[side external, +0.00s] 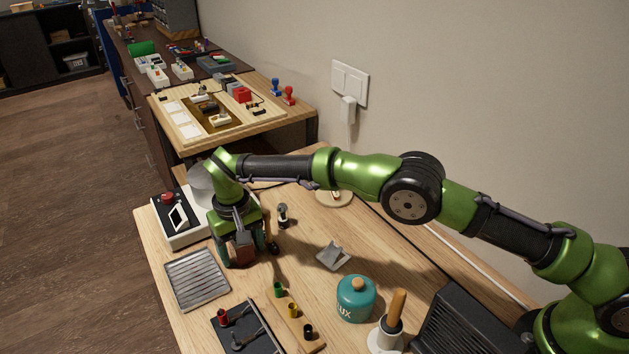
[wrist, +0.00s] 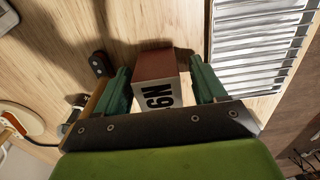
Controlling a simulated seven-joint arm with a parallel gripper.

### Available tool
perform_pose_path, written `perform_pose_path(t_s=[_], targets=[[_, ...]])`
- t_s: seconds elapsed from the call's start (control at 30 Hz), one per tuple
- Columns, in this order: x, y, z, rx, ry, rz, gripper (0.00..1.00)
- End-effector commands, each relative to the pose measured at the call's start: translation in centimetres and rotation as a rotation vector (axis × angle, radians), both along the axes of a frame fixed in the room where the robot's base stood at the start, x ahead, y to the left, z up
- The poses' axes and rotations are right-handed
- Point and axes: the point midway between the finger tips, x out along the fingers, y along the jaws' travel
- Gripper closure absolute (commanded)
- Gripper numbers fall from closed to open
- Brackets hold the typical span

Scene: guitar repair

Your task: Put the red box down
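The red box (wrist: 157,64) is reddish brown with a white face bearing black print, seen in the wrist view. In the side view the red box (side external: 240,247) shows between the fingers of my gripper (side external: 241,246), which points down over the workbench (side external: 310,225). The box is low over the wood, just right of and behind the ribbed metal tray. I cannot tell whether its bottom touches the bench.
The ribbed metal tray (side external: 197,280) lies close by. A white device with a red button (side external: 180,222) stands behind it. A dark-handled tool (side external: 272,246) is just right of my gripper. A teal canister (side external: 356,300) and a peg rack (side external: 293,318) stand nearer the front.

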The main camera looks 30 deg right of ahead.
Motion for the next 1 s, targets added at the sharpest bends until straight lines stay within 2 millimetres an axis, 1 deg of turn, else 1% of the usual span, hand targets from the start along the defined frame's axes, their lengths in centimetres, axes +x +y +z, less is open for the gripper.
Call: perform_pose_path(t_s=[0.17,0.27,0.37,0.47,0.7,0.9,1.0], targets=[[0.0,0.0,0.1,0.0,0.0,0.0,0.3],[0.0,0.0,0.6,0.001,-0.001,0.0,0.3],[0.1,0.1,2.0,0.002,-0.004,0.001,0.3],[0.1,0.0,4.0,0.001,-0.005,0.0,0.3],[0.1,0.0,9.7,0.002,-0.006,0.0,0.3],[0.0,0.0,11.5,0.0,-0.002,0.0,0.3],[-0.1,0.0,12.0,0.001,-0.002,0.001,0.3]])
